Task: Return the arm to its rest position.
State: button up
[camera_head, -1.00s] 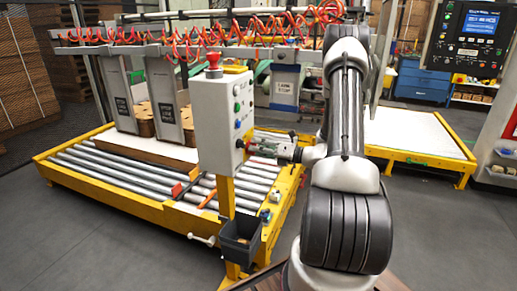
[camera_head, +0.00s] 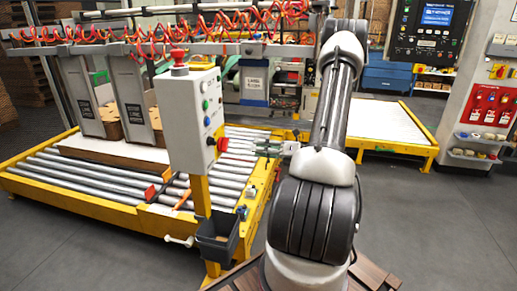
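My arm rises at the right of centre in the head view, its upper links standing up and its wrist reaching left. My gripper (camera_head: 250,147) is at the end of the wrist, pointing left toward the side of a grey-white control box (camera_head: 188,120). A red round knob (camera_head: 222,144) sits on that side of the box, close to the gripper's tips. The gripper is small in the view. I cannot tell whether its fingers are open or shut, or whether they touch the knob.
The box has a red button (camera_head: 179,60) on top and a dark bin (camera_head: 216,237) below. A yellow-framed roller conveyor (camera_head: 95,205) with stacker uprights lies left. A yellow-framed white table (camera_head: 385,124) stands behind my arm. Grey floor (camera_head: 430,225) is clear at right.

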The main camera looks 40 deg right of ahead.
dwell(0.3)
jog(key=s+a+f+n+g+y, duration=0.1)
jog(key=s+a+f+n+g, duration=0.3)
jog(key=s+f+n, duration=0.15)
jog(key=s+a+r+n+g+h, duration=0.35)
jog(key=s+r+n+g, duration=0.25)
jog(key=s+n+g, duration=0.7)
jog(key=s+a+r+n+t+h, duration=0.1)
jog(key=a+r+n+t+h, duration=0.2)
jog(key=r+n, duration=0.6)
jog(key=s+a+r+n+t+h, duration=0.2)
jog(key=a+r+n+t+h, duration=0.2)
jog(key=r+n, duration=0.6)
jog(key=shift+a+r+h, duration=0.25)
jog(key=shift+a+h, duration=0.05)
jog(key=shift+h, duration=0.45)
